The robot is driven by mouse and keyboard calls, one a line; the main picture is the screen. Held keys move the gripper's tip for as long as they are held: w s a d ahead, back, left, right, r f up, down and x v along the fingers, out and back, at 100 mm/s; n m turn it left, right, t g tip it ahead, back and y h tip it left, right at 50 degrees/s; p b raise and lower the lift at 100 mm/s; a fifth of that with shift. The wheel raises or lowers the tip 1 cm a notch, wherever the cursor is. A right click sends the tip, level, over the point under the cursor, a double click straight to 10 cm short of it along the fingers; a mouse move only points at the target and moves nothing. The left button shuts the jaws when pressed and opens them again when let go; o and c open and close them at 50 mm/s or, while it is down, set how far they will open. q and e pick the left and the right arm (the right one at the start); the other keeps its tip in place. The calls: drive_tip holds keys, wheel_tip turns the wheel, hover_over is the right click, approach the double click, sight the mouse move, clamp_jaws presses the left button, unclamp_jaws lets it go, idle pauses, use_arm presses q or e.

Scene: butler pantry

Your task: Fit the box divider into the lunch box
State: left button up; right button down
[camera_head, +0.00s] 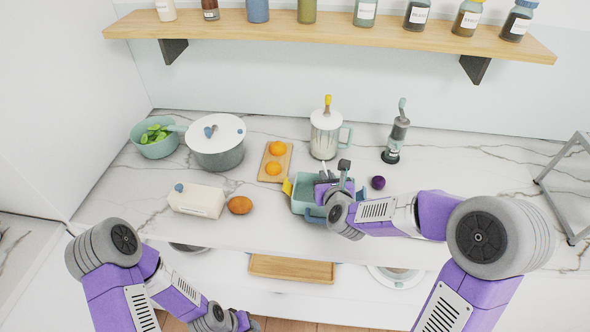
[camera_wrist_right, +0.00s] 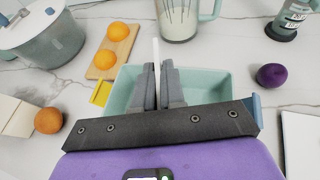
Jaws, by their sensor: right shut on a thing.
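The lunch box (camera_head: 300,206) is an open teal box near the counter's front edge, with a yellow clip on its left side. It also shows in the right wrist view (camera_wrist_right: 208,92). My right gripper (camera_wrist_right: 158,85) is over the box, fingers pointing toward its far wall. It is shut on the box divider (camera_wrist_right: 156,58), a thin white plate seen edge-on between the fingers. The plate overlaps the box's far wall in the picture; I cannot tell whether its lower edge is inside the box. In the head view my right gripper (camera_head: 325,183) hides much of the box. My left gripper is out of view.
A brown fruit (camera_head: 240,205), a carton (camera_head: 196,200) and a lidded pot (camera_head: 216,150) stand left. The counter's right side has free room.

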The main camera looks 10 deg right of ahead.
drive_tip(key=shift+w+a+r+m+g+h+b, duration=0.1)
drive_tip(key=shift+w+a+r+m+h+b, duration=0.1)
drive_tip(key=shift+a+r+m+h+b, duration=0.3)
drive_tip(key=shift+w+a+r+m+g+h+b, duration=0.1)
drive_tip(key=shift+w+a+m+h+b, duration=0.15)
drive_tip(key=shift+m+h+b, duration=0.45)
drive_tip(key=shift+w+a+r+m+g+h+b, duration=0.1)
drive_tip(key=shift+w+a+r+m+h+b, duration=0.2)
drive_tip(key=shift+h+b, duration=0.45)
drive_tip(key=shift+s, duration=0.1)
wheel_tip(320, 180, down, 4)
drive_tip(key=b, duration=0.5)
drive_tip(key=shift+s+b, duration=0.1)
drive_tip(key=shift+b, duration=0.2)
drive_tip(key=shift+f, duration=0.1)
drive_tip(key=shift+f, duration=0.1)
